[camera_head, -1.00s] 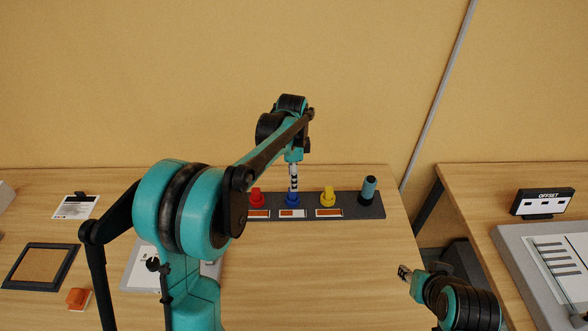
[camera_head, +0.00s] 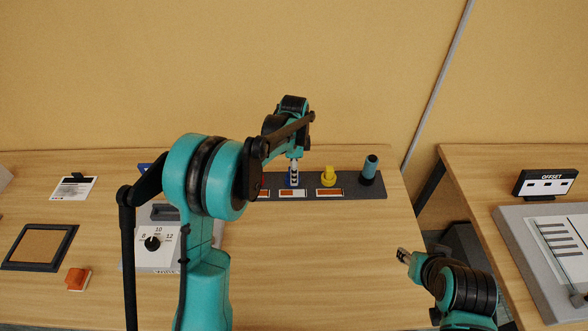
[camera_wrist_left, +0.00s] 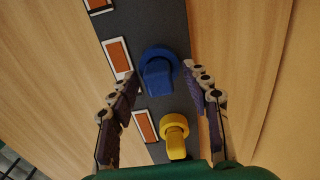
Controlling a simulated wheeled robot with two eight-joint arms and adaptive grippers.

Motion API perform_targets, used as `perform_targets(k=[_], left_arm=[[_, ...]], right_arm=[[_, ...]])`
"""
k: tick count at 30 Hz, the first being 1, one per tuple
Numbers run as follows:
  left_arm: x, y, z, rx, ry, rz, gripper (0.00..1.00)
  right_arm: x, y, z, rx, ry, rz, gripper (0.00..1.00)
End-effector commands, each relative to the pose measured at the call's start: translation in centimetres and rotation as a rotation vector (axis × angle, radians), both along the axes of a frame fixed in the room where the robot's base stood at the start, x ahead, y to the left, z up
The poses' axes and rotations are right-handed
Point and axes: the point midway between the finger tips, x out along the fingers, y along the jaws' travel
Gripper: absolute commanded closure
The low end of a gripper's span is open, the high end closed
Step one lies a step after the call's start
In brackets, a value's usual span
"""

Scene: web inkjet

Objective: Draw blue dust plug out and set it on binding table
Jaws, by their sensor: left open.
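The blue dust plug (camera_head: 288,181) stands in the dark rack (camera_head: 350,192) on the wooden table, partly hidden by my left gripper (camera_head: 294,184). In the left wrist view the plug (camera_wrist_left: 158,74) has a round base and a raised grip tab. My left gripper (camera_wrist_left: 159,76) is open, with one finger on each side of the plug in that view; gaps show between the fingers and the plug. My right gripper (camera_head: 403,256) is over the table's right part; its jaws are too small to read.
My left arm hides most of the red plug. A dial box (camera_head: 157,255), framed pad (camera_head: 38,246) and orange block (camera_head: 78,279) lie left. The table's front middle is clear.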

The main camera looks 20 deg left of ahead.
Motion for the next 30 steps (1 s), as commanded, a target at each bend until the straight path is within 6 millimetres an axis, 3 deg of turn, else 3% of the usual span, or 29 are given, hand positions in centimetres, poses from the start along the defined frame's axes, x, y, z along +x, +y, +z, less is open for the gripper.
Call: perform_targets(k=[2, 3, 8, 30], left_arm=[[0.0, 0.0, 0.0, 0.0, 0.0, 0.0, 0.52], [0.0, 0.0, 0.0, 0.0, 0.0, 0.0, 0.57], [0.0, 0.0, 0.0, 0.0, 0.0, 0.0, 0.99], [0.0, 0.0, 2.2, 0.0, 0.0, 0.0, 1.0]], right_arm=[[0.0, 0.0, 0.0, 0.0, 0.0, 0.0, 0.6], [0.0, 0.0, 0.0, 0.0, 0.0, 0.0, 0.6], [0.0, 0.0, 0.0, 0.0, 0.0, 0.0, 0.6], [0.0, 0.0, 1.5, 0.0, 0.0, 0.0, 0.6]])
